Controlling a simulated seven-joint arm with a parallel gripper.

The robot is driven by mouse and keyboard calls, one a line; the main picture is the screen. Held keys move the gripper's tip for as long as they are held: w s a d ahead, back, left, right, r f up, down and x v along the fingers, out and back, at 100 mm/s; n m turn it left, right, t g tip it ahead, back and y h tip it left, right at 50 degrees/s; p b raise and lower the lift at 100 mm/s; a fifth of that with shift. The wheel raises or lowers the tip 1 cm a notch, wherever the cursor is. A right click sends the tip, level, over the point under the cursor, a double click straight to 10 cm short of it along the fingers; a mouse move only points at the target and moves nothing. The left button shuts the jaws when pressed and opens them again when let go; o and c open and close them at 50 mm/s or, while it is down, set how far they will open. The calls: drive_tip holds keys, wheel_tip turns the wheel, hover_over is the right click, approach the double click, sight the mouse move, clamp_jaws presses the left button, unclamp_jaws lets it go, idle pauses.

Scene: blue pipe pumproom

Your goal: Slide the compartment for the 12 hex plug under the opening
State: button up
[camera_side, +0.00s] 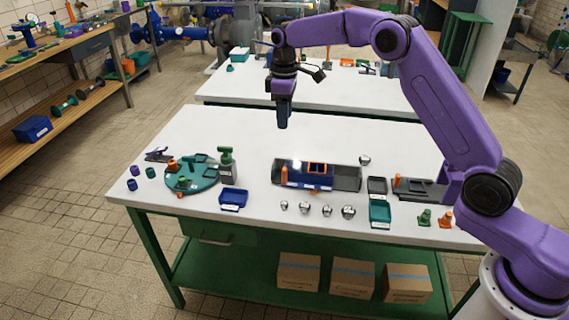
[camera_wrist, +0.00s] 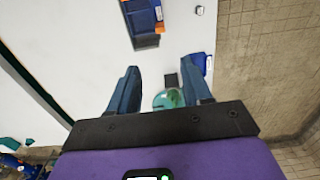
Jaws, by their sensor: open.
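A dark grey rail (camera_side: 345,178) lies on the white table, with a blue slider body (camera_side: 300,177) on it. The compartments and labels are too small to read, so I cannot tell which one lies under the opening. Part of the blue body (camera_wrist: 141,18) shows at the top of the wrist view. My gripper (camera_side: 283,124) is open and empty, well above the table, up and left of the rail. Its two fingers (camera_wrist: 160,88) stand apart in the wrist view.
Several metallic plugs (camera_side: 327,210) stand in front of the rail, and one (camera_side: 365,160) behind it. The table's back is clear.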

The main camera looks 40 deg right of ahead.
sight(284, 169)
wheel_tip(284, 169, down, 17)
drive_tip(key=shift+r, duration=0.2)
idle(0.3)
